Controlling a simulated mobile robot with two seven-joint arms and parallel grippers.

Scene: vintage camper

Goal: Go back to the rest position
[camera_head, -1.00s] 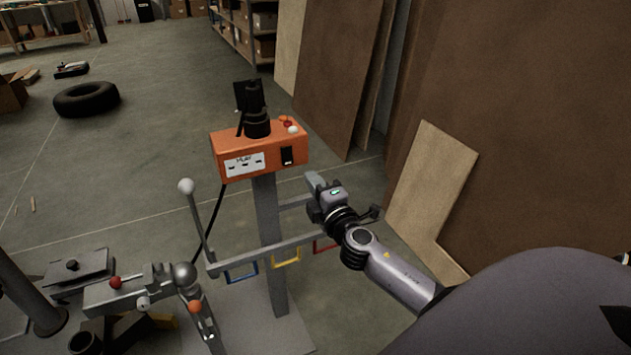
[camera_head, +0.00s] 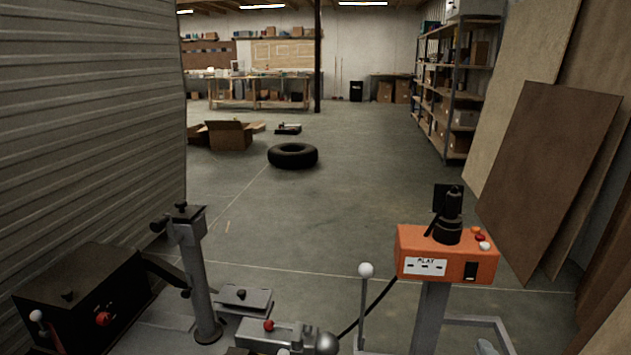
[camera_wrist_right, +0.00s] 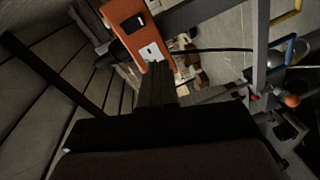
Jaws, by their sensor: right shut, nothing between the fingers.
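My left gripper is not in view.
A white-knobbed lever (camera_head: 366,270) stands left of the box. A dark machine (camera_head: 85,295) and grey hitch parts (camera_head: 275,334) fill the lower left. Boards (camera_head: 550,170) lean at right. A tire (camera_head: 293,155) lies on open floor.

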